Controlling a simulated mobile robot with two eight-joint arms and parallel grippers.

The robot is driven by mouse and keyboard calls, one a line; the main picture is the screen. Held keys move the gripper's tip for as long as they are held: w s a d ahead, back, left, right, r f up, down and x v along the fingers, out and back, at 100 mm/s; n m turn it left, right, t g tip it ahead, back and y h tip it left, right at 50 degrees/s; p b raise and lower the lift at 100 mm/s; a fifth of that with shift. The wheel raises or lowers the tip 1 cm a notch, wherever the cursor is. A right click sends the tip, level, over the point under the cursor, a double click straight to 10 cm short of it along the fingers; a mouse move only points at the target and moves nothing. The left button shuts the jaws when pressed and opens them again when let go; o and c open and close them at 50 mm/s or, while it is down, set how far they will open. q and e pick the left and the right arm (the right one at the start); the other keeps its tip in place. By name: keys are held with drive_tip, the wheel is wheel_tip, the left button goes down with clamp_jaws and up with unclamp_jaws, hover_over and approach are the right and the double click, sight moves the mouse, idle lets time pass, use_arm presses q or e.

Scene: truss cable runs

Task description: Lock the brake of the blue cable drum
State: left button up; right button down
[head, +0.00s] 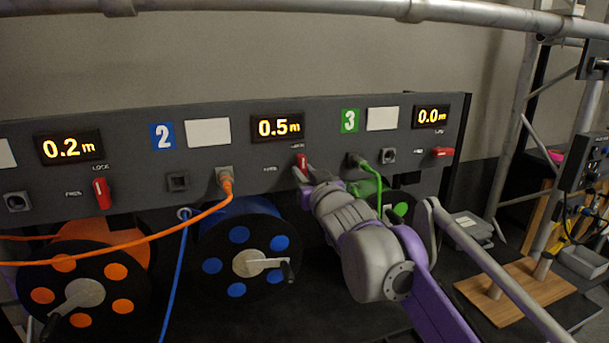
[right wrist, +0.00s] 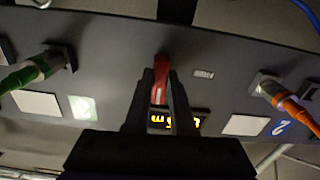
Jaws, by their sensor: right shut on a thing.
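The blue cable drum (head: 238,254) hangs below the panel under the 0.5 m display (head: 277,127), with a crank on its hub. Its red brake lever (head: 301,161) is on the panel just below that display and looks upright, pointing to the LOCK label. My right gripper (head: 302,174) is at this lever. In the right wrist view, which is upside down, its two fingers (right wrist: 161,82) are shut on the red lever (right wrist: 160,92), one on each side. My left gripper is out of view.
The orange drum (head: 102,271) is at left, its brake lever (head: 101,193) upright. The third brake lever (head: 442,153) lies sideways. An orange cable (head: 190,221) crosses in front of the panel, and a green cable (head: 379,193) hangs beside my right arm. Truss tubes (head: 517,120) stand at right.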

drive_tip(key=shift+m, duration=0.4)
drive_tip(key=c, duration=0.8)
unclamp_jaws()
drive_tip(key=shift+o, duration=0.2)
drive_tip(key=b+v, duration=0.1)
drive_tip(key=v, duration=0.9)
drive_tip(key=shift+s, duration=0.4)
drive_tip(key=shift+d, duration=0.1)
